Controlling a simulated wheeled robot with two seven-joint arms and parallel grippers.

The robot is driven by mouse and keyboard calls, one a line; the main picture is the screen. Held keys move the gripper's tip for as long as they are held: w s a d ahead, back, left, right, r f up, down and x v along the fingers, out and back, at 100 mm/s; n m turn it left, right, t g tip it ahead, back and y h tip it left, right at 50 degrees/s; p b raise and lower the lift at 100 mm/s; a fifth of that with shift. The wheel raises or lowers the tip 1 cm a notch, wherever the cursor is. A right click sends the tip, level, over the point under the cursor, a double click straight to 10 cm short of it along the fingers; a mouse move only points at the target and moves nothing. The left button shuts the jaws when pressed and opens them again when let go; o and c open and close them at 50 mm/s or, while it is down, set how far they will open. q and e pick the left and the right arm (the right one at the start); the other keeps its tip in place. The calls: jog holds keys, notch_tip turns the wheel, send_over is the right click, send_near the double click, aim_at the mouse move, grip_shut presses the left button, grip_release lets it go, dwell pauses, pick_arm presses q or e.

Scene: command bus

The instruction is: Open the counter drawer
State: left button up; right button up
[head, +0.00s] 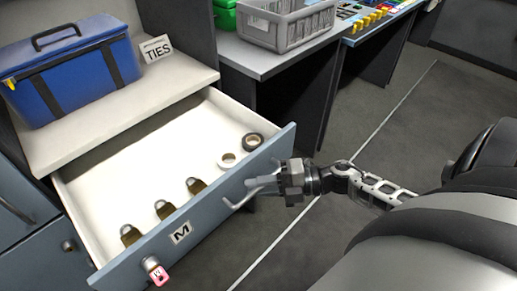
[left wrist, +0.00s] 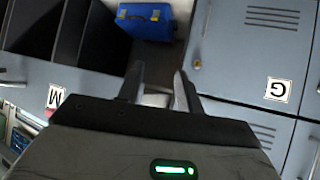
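The counter drawer (head: 95,185) stands pulled well out from under the white counter in the head view. Its blue-grey front carries an "M" label (head: 180,232) and a pale bar handle (head: 236,203). My right gripper (head: 262,185) is at this handle, its fingers close together around the bar; part of the bar is hidden by them. My left gripper (left wrist: 158,85) shows in the left wrist view with its two fingers apart and nothing between them. It is away from the drawer and not in the head view.
Several padlocks (head: 164,209) and two tape rolls (head: 253,142) lie in the drawer. A pink-tagged padlock (head: 156,271) hangs at its front. A blue case (head: 70,75) and a "TIES" sign (head: 155,49) stand on the counter. A grey crate (head: 285,25) sits farther back. Floor right of the drawer is clear.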

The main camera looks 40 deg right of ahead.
dwell(0.3)
pick_arm(q)
jog(key=shift+f+b, duration=0.4)
jog(key=shift+b, duration=0.45)
pick_arm(e)
jog(key=v, duration=1.6)
pick_arm(q)
jog(key=shift+d, duration=0.15)
jog(key=shift+s, duration=0.1)
pick_arm(e)
jog(key=shift+s, duration=0.1)
